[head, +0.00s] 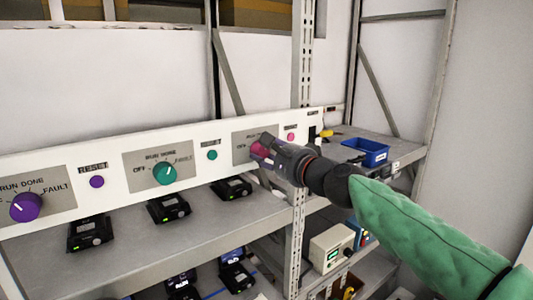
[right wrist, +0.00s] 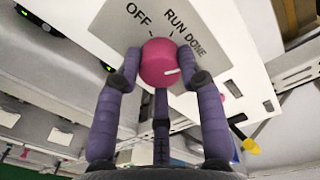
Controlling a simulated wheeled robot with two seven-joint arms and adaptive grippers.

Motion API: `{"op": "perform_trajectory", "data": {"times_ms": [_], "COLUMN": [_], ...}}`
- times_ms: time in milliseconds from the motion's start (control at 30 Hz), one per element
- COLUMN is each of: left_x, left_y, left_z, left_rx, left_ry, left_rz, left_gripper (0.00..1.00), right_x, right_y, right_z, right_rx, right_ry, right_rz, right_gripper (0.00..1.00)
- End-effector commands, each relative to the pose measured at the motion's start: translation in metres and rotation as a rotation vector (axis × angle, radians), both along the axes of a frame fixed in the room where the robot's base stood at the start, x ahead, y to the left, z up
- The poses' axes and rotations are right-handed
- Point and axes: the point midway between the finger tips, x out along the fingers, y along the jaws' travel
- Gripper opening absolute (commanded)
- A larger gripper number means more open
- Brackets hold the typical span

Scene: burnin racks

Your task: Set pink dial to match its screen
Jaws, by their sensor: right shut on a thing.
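The pink dial (right wrist: 158,62) sits on a grey plate (right wrist: 205,45) on the white panel. In the right wrist view its white mark points to the right, away from OFF and below RUN and DONE; FAULT is not readable there. My right gripper (right wrist: 160,70) is shut on the dial, with fingers on both sides. In the head view the gripper (head: 263,152) covers much of the dial and its plate. A small screen (head: 290,126) is above the pink button (head: 291,137); its text is too small to read. My left gripper is not in view.
A purple dial (head: 26,207) and a teal dial (head: 165,174) are on the same panel to the left. Dark devices (head: 169,209) stand on the shelf below. A blue bin (head: 367,152) is on the shelf at right, near a rack post (head: 300,215).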

Motion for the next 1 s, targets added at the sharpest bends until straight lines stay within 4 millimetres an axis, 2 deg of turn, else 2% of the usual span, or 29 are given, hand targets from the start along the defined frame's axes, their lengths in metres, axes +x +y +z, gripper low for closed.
{"op": "perform_trajectory", "data": {"times_ms": [100,133,200,667,1000], "left_x": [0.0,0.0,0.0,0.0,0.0], "left_y": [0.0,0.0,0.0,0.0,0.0], "left_z": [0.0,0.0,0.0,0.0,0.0], "left_rx": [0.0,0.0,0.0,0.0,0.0], "left_ry": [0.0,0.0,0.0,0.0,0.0], "left_rz": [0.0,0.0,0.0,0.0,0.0], "left_gripper": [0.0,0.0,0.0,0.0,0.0], "right_x": [0.0,0.0,0.0,-0.004,-0.044], "right_y": [-0.001,-0.001,-0.001,-0.004,-0.033], "right_z": [0.0,0.0,0.0,0.001,0.003], "right_rx": [-0.001,-0.001,-0.001,0.0,0.0], "right_ry": [-0.001,-0.001,-0.001,-0.001,-0.002], "right_rz": [-0.002,-0.002,-0.002,-0.001,-0.002], "right_gripper": [0.07,0.42,0.62,0.63,0.63]}}
